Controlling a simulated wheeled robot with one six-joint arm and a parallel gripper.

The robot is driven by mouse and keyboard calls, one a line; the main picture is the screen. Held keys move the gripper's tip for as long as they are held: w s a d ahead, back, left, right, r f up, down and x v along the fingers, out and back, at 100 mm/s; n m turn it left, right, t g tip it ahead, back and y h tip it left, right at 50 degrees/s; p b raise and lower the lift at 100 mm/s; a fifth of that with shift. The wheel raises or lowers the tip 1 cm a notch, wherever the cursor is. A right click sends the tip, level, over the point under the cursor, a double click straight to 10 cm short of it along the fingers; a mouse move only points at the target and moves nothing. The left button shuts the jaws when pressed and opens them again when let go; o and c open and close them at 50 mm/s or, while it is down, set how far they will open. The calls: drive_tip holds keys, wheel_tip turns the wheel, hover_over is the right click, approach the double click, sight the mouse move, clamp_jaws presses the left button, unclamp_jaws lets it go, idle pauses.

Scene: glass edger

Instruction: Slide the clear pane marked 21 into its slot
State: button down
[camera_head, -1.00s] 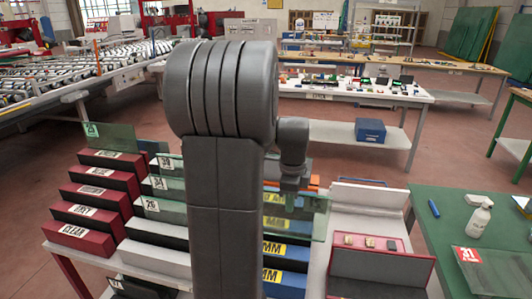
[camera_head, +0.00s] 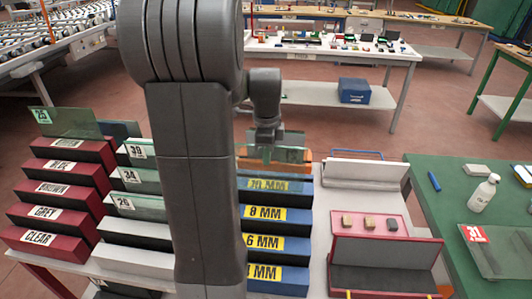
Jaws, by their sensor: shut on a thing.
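My gripper (camera_head: 266,140) is shut on a clear, slightly greenish pane (camera_head: 290,156) above the back of the blue stepped rack (camera_head: 283,245). No mark on this pane can be read, and my arm hides part of it. The rack's yellow labels read 10 MM at the back, then 8 MM, 6 MM and a partly hidden one at the front. The pane is near the 10 MM step; I cannot tell whether it touches anything. The red stepped rack (camera_head: 70,215) at left has labels including CLEAR, GREY and BROWN.
Panes marked 39, 34 and 26 (camera_head: 135,205) stand in the middle rack; one marked 25 (camera_head: 65,122) stands behind the red rack. A red-marked pane (camera_head: 505,250) and a white bottle (camera_head: 483,192) are on the green table (camera_head: 450,185). A red box (camera_head: 385,250) stands right of the blue rack.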

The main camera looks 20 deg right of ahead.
sight(266, 190)
drive_tip(key=shift+w+r, duration=0.1)
drive_tip(key=shift+f+b, duration=3.95)
drive_tip(key=shift+f, duration=2.25)
drive_tip(key=shift+f, duration=0.35)
drive_tip(key=c, duration=1.5)
unclamp_jaws()
wheel_tip(266, 190, up, 14)
drive_tip(key=shift+a+f, duration=0.1)
drive_tip(key=shift+f, duration=0.1)
